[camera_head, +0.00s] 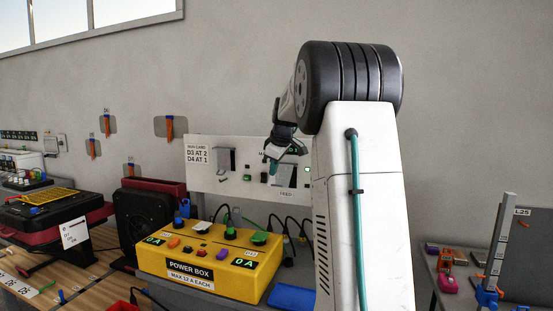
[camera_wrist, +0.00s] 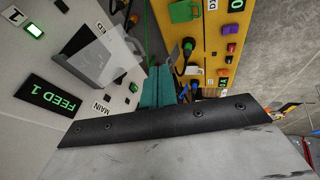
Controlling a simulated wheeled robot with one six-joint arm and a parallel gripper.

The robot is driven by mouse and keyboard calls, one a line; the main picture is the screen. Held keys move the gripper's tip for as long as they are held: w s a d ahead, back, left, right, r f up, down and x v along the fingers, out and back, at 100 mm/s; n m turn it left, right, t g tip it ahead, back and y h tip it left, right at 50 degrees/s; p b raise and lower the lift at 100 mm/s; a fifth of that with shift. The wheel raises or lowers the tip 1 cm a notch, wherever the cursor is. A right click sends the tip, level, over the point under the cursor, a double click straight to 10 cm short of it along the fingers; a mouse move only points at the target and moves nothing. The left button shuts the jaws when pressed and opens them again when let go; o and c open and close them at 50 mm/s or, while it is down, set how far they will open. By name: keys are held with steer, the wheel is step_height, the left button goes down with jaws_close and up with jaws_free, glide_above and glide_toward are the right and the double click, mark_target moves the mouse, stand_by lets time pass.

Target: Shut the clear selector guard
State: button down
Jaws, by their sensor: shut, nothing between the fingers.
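A white switch panel (camera_head: 206,172) stands behind the yellow power box, with grey plates on it. In the wrist view a clear guard (camera_wrist: 122,56) sticks out from the panel beside a grey plate (camera_wrist: 88,50), so it looks swung open. A dark FEED 1 label (camera_wrist: 52,100) lies near it. My gripper (camera_head: 273,167), with teal fingers, is shut and empty in front of the panel's right part. In the wrist view its fingers (camera_wrist: 158,85) are right of the clear guard and appear apart from it. What lies behind the fingers is hidden.
The yellow power box (camera_head: 205,256) with knobs and plugged cables stands just in front of the panel; it also shows in the wrist view (camera_wrist: 212,45). A black unit (camera_head: 150,222) stands to its left. A blue pad (camera_head: 292,297) lies front right.

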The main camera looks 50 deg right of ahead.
steer(key=w+d+f, duration=0.2)
steer(key=d+f, duration=0.1)
steer(key=f, duration=0.1)
steer(key=shift+w+d+f, duration=0.15)
steer(key=shift+w+f, duration=0.05)
steer(key=shift+f, duration=0.15)
